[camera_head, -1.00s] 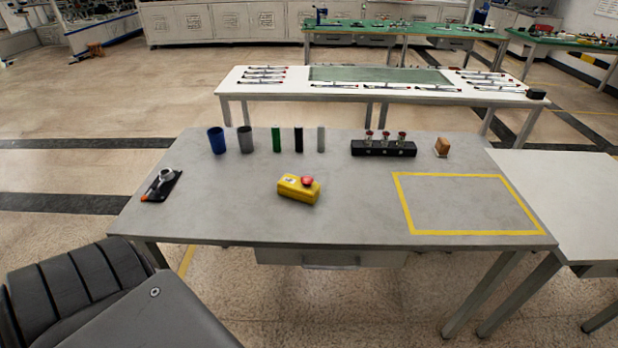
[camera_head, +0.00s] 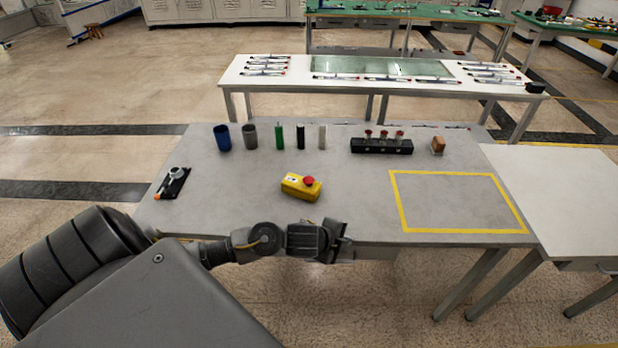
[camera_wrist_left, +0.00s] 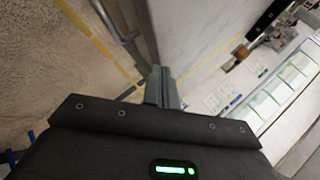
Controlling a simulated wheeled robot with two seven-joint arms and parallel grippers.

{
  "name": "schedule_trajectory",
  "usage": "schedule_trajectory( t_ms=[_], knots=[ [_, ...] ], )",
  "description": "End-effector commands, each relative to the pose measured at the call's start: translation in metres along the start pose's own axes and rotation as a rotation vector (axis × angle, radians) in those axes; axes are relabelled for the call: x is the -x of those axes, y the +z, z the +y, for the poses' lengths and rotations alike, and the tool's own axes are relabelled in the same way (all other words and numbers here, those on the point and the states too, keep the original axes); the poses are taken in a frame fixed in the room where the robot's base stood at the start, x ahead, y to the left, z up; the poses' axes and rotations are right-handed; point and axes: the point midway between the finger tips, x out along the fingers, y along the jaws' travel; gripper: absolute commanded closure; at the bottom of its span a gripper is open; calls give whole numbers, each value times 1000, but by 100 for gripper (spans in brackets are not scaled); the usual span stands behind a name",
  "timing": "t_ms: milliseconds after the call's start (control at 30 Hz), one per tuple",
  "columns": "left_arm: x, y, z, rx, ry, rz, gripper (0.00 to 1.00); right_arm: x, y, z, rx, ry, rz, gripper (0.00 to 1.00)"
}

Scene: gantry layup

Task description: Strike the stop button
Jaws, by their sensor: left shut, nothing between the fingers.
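The stop button is a red mushroom cap (camera_head: 309,181) on a yellow box (camera_head: 298,190), lying near the middle of the grey table. My left gripper (camera_head: 338,240) is at the table's front edge, nearer to me than the yellow box and a little to its right, apart from it. Its fingers are shut and empty; they also show in the left wrist view (camera_wrist_left: 161,88). The stop button does not show clearly in the wrist view. My right gripper is not in view.
Blue (camera_head: 222,137) and grey (camera_head: 250,135) cups and several upright cylinders stand along the back. A black block (camera_head: 382,147) with knobs and a small brown block (camera_head: 438,145) stand back right. A tool on a black plate (camera_head: 172,183) lies left. The yellow-taped area (camera_head: 460,203) is empty.

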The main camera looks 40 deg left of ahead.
Motion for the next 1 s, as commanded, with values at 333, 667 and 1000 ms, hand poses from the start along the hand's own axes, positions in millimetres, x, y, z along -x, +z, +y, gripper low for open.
schedule_trajectory(
  t_ms=[333, 667, 1000],
  knots=[
    [52, 100, -175, -930, -16, 2, 100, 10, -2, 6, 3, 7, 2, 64],
    [94, 155, -216, -1110, 48, -39, 100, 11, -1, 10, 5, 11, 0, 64],
    [95, 157, -217, -1114, 50, -40, 100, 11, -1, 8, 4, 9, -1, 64]
  ],
)
